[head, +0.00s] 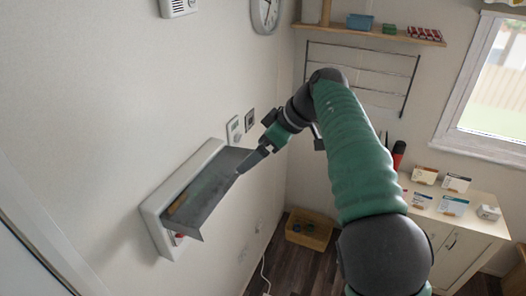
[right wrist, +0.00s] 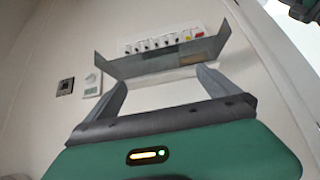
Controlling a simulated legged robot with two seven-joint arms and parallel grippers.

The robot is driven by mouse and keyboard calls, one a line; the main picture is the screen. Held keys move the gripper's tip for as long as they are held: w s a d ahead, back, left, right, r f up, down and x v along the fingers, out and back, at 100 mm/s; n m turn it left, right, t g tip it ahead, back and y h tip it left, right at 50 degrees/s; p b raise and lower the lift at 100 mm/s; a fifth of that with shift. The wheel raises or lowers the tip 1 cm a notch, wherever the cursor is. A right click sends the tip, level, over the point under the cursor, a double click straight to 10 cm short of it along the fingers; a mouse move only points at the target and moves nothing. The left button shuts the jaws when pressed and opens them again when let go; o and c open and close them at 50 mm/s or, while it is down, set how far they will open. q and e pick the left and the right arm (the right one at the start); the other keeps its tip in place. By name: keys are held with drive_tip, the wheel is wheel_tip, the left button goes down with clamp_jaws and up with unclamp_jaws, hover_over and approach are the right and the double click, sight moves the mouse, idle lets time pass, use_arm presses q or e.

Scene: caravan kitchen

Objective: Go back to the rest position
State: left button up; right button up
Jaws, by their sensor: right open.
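My right arm reaches in from the lower right of the head view. My right gripper (head: 243,170) is by the outer edge of a grey metal flap (head: 210,190). The flap hangs open on a white wall box (head: 155,212). In the right wrist view my right gripper (right wrist: 160,78) has its two fingers spread apart, with nothing between them. The flap (right wrist: 125,68) lies just beyond the fingertips there. I cannot tell whether they touch it. Behind it is a row of switches (right wrist: 165,43), including a red and a yellow one. My left gripper is out of view.
Small wall plates (head: 233,129) sit beside the box. A wall rack (head: 360,80) and a shelf (head: 372,32) are at the back. A cabinet (head: 475,215) with small boxes stands right. A wooden crate (head: 310,230) is on the floor.

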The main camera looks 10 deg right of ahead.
drive_tip(key=v, duration=0.3)
drive_tip(key=shift+w, duration=0.1)
drive_tip(key=shift+a, duration=0.1)
